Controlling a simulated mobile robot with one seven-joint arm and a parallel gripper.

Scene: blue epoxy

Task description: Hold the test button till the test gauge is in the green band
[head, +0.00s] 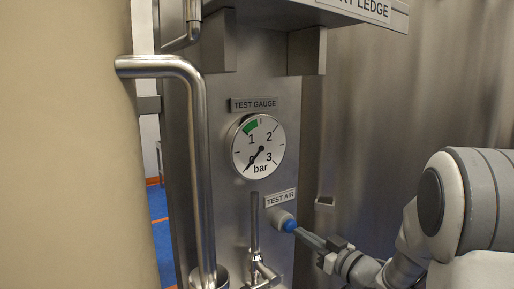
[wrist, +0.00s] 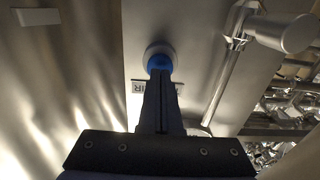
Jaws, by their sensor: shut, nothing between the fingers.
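The round white test gauge (head: 257,146) is on the steel panel under a "TEST GAUGE" label. Its black needle points down-left, by the 0 mark. The green band (head: 250,127) is at the upper left of the dial, past the 1. The blue test button (head: 290,226) sits in a pale round collar below the "TEST AIR" label (head: 281,198). My gripper (head: 299,232) is shut and empty, its tips at the button's face. In the wrist view the blue button (wrist: 159,63) is straight ahead of the fingertips (wrist: 161,73); I cannot tell whether it is pressed in.
A thick bent steel pipe (head: 198,150) stands left of the gauge. A small valve with an upright handle (head: 255,225) is just left of the button. A ledge (head: 345,10) juts out above. The steel wall on the right (head: 370,110) is mostly bare.

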